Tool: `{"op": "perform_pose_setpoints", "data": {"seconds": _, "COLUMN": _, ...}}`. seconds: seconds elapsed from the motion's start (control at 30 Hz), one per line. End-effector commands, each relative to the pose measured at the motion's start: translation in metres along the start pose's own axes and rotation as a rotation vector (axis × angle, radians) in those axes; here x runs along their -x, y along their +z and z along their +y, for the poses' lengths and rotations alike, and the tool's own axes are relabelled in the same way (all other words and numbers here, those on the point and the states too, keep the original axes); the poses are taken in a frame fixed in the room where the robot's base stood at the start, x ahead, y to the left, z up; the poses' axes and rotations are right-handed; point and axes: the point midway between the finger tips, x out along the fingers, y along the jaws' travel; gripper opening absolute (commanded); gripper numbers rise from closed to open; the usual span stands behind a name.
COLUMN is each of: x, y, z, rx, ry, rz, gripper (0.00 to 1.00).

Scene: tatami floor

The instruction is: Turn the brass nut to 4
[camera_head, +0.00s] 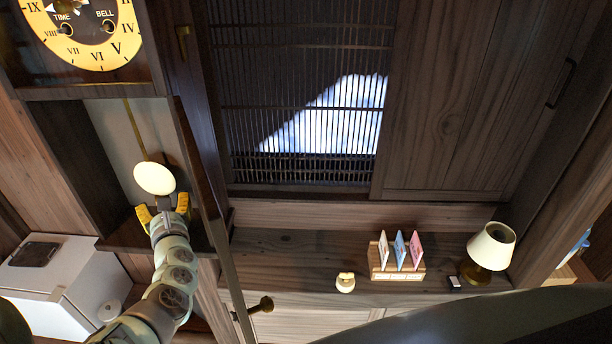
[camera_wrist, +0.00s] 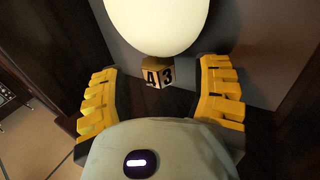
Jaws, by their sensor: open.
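The brass nut (camera_wrist: 158,76) is a small block below the pale round pendulum bob (camera_wrist: 156,22). Its two visible faces read 4 on the left and 3 on the right, with an edge between them towards me. My gripper (camera_wrist: 160,70) has its yellow fingers spread wide, one on each side of the nut, with gaps on both sides. In the head view the bob (camera_head: 154,178) hangs on a thin rod below the clock dial (camera_head: 84,30). My gripper (camera_head: 163,208) is just under it there; the nut is not clear in that view.
The clock case's dark side wall (camera_head: 196,170) stands close to the right of my gripper. A white box (camera_head: 60,285) is at lower left. A shelf (camera_head: 280,250) on the right holds a lamp (camera_head: 492,246), a card rack (camera_head: 396,268) and a small pale figure (camera_head: 345,283).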

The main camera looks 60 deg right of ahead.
Motion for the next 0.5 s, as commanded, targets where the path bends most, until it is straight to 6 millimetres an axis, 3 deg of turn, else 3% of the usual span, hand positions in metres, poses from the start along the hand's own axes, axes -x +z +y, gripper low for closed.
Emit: {"op": "perform_pose_setpoints", "data": {"seconds": 0.5, "x": 0.072, "y": -0.001, "z": 0.002, "rx": -0.002, "ry": 0.001, "rz": 0.007, "gripper": 0.63}}
